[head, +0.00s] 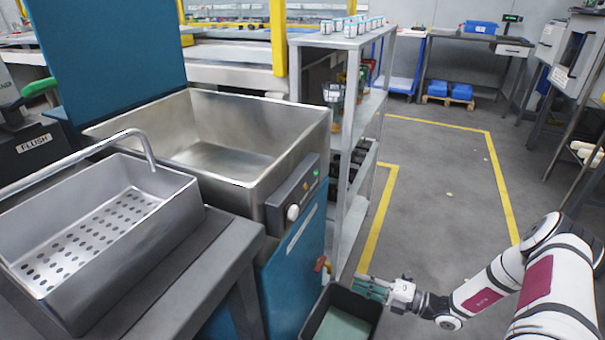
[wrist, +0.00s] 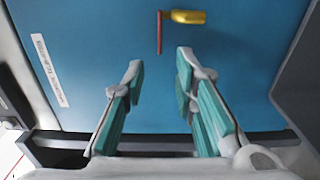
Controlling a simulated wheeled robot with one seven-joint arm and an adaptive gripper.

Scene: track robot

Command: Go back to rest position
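My gripper (head: 376,288) is at the lower middle of the head view, at the end of my white arm. It is over or beside the rim of a dark open bin (head: 345,312) with a greenish inside. In the wrist view my gripper (wrist: 160,85) has its two teal-padded fingers spread apart, with nothing between them. Beyond the fingertips is the blue cabinet panel (wrist: 95,60) with a red and yellow valve handle (wrist: 185,17).
A steel basin (head: 215,135) sits on the blue cabinet, with a perforated sink (head: 95,230) at the left. A grey shelf rack (head: 345,42) with small containers stands behind the bin. Open floor (head: 440,180) with yellow lines lies to the right.

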